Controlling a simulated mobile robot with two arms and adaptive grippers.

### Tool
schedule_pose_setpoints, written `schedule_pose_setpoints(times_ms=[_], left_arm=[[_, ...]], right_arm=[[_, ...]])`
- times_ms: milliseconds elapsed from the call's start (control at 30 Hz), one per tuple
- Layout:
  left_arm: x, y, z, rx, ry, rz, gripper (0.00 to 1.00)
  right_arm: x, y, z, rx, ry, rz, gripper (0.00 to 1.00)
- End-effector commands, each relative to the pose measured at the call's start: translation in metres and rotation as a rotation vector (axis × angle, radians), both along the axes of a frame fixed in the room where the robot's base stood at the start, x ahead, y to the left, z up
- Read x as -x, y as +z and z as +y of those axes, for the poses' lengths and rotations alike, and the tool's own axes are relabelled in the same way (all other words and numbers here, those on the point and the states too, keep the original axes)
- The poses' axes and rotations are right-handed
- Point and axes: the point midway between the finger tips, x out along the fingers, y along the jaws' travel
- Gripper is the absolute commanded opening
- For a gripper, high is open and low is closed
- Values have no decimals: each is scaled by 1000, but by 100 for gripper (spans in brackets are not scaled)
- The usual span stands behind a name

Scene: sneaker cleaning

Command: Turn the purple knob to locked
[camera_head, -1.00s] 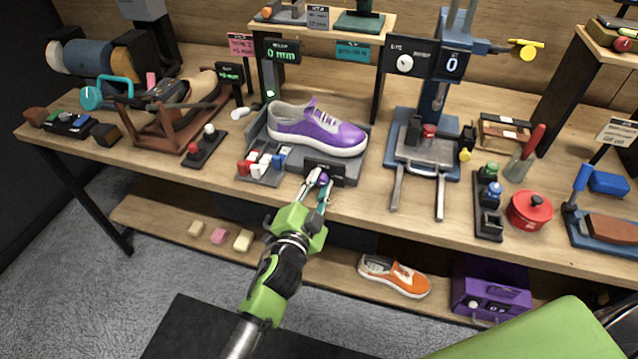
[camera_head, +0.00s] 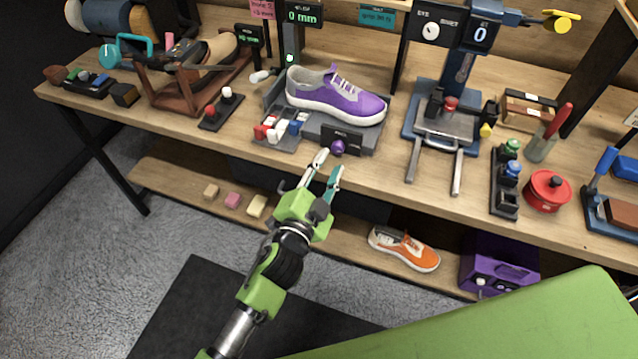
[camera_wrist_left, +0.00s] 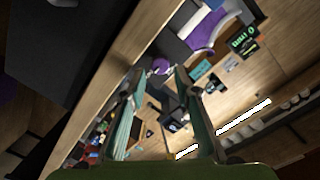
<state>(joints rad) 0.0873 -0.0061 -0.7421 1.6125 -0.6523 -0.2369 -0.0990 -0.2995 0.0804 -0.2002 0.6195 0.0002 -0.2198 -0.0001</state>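The purple knob (camera_head: 338,147) is on the front of the grey sneaker stand (camera_head: 370,146), below a small black label plate. A purple sneaker (camera_head: 335,98) rests on that stand. My left gripper (camera_head: 328,163) is in front of the knob and a little below it, with its fingers apart and nothing between them. In the left wrist view the knob (camera_wrist_left: 160,66) shows beyond the fingertips (camera_wrist_left: 160,75), not touched by them as far as I can see. The label's text is too small to read. My right gripper is not in view.
A metal clamp fixture (camera_head: 440,135) with two forward rods stands to the right. An orange sneaker (camera_head: 404,249) lies on the lower shelf.

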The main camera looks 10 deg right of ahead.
Motion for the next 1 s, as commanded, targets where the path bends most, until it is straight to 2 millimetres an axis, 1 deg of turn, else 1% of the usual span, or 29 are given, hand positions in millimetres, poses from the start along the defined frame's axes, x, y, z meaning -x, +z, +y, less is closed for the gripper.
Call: schedule_pose_setpoints(times_ms=[33,200,300,400,533,1000], left_arm=[[10,0,6,-1,-1,1,29],[35,2,23,0,-1,2,29],[46,3,31,0,0,2,29],[53,4,35,0,-1,1,29],[56,5,37,0,-1,1,29],[55,5,37,0,-1,1,29]], right_arm=[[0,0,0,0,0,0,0],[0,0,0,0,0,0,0],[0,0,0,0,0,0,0],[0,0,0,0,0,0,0],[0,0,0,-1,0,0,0],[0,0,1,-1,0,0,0]])
